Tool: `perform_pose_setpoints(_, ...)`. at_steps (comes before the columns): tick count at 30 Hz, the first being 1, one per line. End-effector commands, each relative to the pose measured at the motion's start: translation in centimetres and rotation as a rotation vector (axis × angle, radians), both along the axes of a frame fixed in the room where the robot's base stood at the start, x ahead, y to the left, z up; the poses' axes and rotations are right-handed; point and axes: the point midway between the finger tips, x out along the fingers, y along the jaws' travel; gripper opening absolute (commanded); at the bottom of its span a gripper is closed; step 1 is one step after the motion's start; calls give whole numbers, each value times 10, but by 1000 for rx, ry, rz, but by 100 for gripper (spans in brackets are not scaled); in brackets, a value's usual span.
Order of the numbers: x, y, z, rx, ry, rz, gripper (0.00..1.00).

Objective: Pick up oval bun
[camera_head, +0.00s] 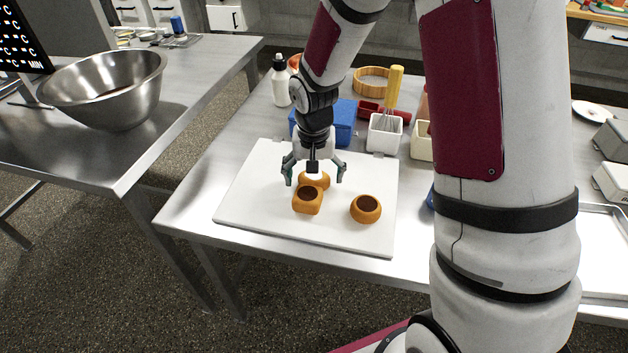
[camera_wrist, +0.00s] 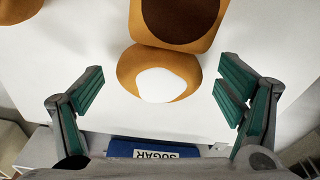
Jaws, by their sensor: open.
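A rounded, slightly oval golden bun (camera_head: 322,181) with a white centre lies on the white board (camera_head: 250,190). It also shows in the wrist view (camera_wrist: 128,72), between and just beyond the fingers. A squarish bun (camera_head: 307,207) with a dark top sits right in front of it, touching or nearly so; it is cut off in the wrist view (camera_wrist: 205,40). A round bun (camera_head: 366,214) with a dark centre sits apart to the right. My gripper (camera_head: 314,174) is open and empty above the rounded bun, its green-padded fingers spread on either side in the wrist view (camera_wrist: 160,92).
A blue box (camera_head: 343,122) labelled SUGAR stands behind the board. A white holder (camera_head: 384,134) with a yellow-handled whisk (camera_head: 394,90) and a white bottle (camera_head: 281,85) are also at the back. The board's left and front areas are clear.

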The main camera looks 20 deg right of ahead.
Motion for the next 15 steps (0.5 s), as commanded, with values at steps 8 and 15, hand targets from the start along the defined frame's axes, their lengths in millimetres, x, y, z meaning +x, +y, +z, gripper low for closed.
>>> perform_pose_setpoints(8,0,0,1,0,0,0,53)
perform_pose_setpoints(15,0,0,1,0,0,0,36)
